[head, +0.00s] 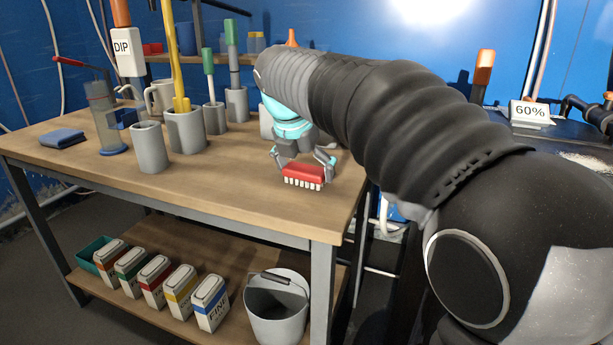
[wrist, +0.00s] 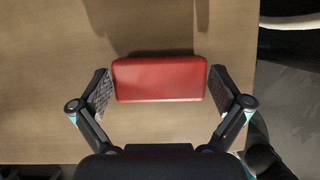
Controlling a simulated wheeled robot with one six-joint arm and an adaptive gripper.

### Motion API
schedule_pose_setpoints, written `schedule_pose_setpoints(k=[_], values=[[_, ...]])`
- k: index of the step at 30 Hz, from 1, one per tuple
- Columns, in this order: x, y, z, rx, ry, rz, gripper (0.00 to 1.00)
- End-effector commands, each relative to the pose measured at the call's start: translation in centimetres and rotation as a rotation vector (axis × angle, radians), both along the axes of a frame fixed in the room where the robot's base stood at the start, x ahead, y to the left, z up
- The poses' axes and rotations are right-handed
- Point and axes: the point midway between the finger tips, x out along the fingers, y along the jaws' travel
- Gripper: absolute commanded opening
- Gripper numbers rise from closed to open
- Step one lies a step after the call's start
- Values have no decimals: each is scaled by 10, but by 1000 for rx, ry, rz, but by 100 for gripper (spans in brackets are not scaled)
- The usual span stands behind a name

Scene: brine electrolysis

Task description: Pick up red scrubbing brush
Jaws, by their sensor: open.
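The red scrubbing brush (head: 304,174) lies on the wooden table near its right front corner, red back up and pale bristles down. My gripper (head: 305,160) is open just above and around it. In the wrist view, the brush's red back (wrist: 160,79) sits between the two fingertips of my gripper (wrist: 168,92), one pad at each short end. The left pad looks very close to the brush, and a small gap shows at the right. I cannot tell whether either pad touches it.
A bucket (head: 277,307) and several cartons (head: 210,302) fill the lower shelf. The table's right edge is close to the brush.

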Motion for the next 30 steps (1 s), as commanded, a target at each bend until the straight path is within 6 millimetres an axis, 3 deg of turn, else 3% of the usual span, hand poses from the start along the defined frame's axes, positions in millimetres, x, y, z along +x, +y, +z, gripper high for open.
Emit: schedule_pose_setpoints(k=[2,7,17,30], values=[[0,0,0,0,0,0,100],[0,0,0,0,0,0,57],[0,0,5,0,-1,0,57],[1,0,80,1,-3,0,57]])
